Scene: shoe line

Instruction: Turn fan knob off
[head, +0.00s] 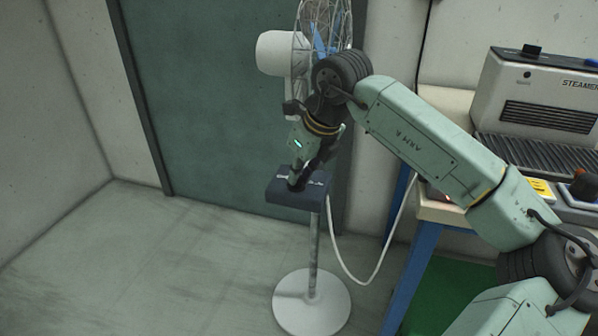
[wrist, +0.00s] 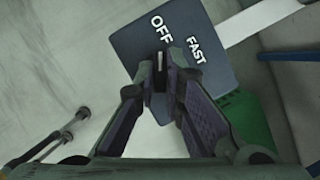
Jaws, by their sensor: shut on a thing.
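The standing fan has a dark control box (head: 315,190) on its pole, below a wire-caged head and white motor housing (head: 275,53). In the wrist view the box's face (wrist: 128,50) shows the words OFF and FAST; other markings are hidden behind my fingers. My gripper (head: 297,182) is over the top of the box. In the wrist view my gripper (wrist: 162,72) is shut on the knob (wrist: 162,58), which is mostly covered by the fingertips. A pale mark between the tips lies just below the word OFF; the knob's exact setting is hard to tell.
A bench with a steamer (head: 535,95) and a roller conveyor stands at the right on blue legs (head: 415,270). A white cable (head: 365,283) hangs between fan and bench. The fan's round white base (head: 312,303) rests on the floor. Floor to the left is clear.

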